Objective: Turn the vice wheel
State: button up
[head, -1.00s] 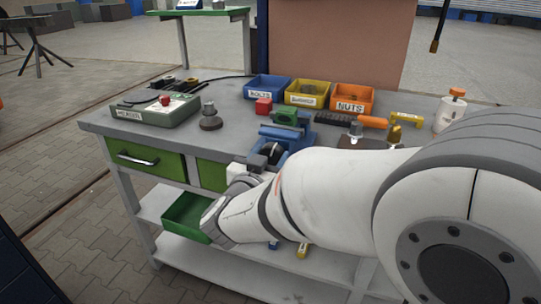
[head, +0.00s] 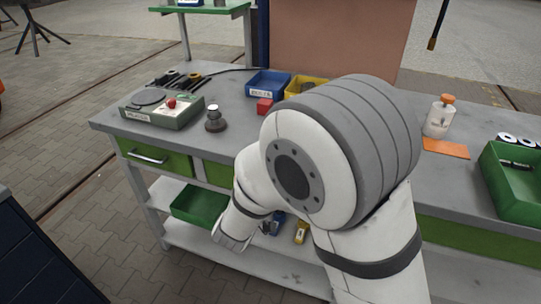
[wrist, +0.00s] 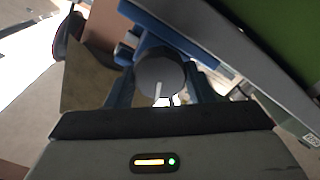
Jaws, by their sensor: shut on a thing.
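The vice wheel (wrist: 158,72) shows in the wrist view as a round grey disc in front of the blue vice (wrist: 148,42). My gripper (wrist: 163,92) is shut on the wheel, with one dark blue finger on each side of it. A pale bar shows at the wheel's lower edge between the fingers. In the head view my arm hides the vice, the wheel and my gripper.
On the grey workbench (head: 255,138) stand a tester box (head: 150,112), a dark weight-like piece (head: 215,122), a red block (head: 264,107), blue (head: 268,86) and yellow (head: 300,88) bins, a white bottle (head: 439,118) and a green tray (head: 512,185). A green bin (head: 195,205) sits on the lower shelf.

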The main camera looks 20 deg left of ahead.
jog(key=shift+n+p, duration=0.45)
jog(key=shift+n, duration=0.25)
jog(key=o, duration=1)
jog(key=s, duration=0.7)
jog(key=shift+s+a, duration=0.3)
jog(key=shift+s, duration=0.1)
jog(key=shift+s, duration=0.1)
